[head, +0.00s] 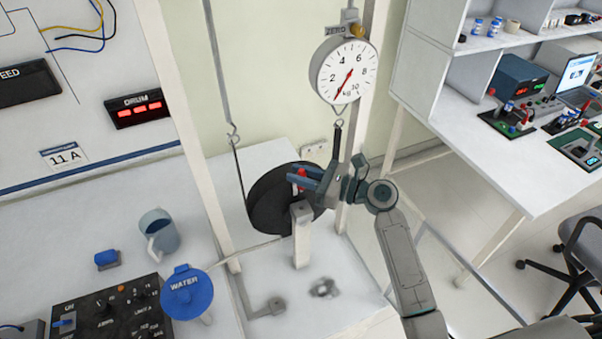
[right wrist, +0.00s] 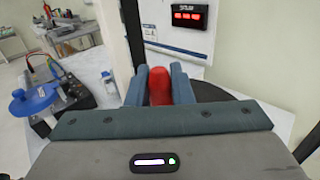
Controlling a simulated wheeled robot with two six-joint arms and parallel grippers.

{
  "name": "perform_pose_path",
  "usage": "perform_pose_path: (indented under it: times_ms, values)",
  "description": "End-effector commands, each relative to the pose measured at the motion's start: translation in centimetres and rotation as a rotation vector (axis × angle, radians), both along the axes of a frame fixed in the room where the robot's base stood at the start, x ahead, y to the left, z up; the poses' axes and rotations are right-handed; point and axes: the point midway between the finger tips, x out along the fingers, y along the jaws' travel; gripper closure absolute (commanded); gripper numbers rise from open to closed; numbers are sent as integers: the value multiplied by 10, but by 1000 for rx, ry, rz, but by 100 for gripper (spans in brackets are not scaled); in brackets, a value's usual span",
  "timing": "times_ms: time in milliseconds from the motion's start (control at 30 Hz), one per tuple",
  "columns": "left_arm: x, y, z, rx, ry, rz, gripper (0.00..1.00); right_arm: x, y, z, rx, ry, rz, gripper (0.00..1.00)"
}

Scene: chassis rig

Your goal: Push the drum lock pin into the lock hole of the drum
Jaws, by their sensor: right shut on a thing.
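My right gripper (head: 303,180) reaches in from the right at the black drum (head: 270,203). It is shut on a red piece, the drum lock pin (head: 301,172), at the drum's face. In the right wrist view the red pin (right wrist: 159,86) sits between the two blue-grey fingers of the gripper (right wrist: 160,88). The drum's dark rim (right wrist: 215,112) shows behind the fingers there. The lock hole is hidden, and I cannot tell whether the pin's tip is inside it. My left gripper is not in view.
A dial gauge (head: 343,71) hangs above the drum, with a cord and hook below it. White posts (head: 182,110) stand beside the drum. A blue-lidded water vessel (head: 187,291), a grey-blue mug (head: 160,232) and a black control box (head: 113,311) stand on the left bench.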

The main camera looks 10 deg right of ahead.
Motion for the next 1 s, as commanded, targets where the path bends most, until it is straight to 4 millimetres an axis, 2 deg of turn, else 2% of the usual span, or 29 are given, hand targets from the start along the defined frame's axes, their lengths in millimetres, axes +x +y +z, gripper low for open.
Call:
perform_pose_path:
  times_ms: [1000]
  values:
    - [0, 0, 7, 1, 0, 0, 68, 0, 0, 0, 0, 0, 0, 100]
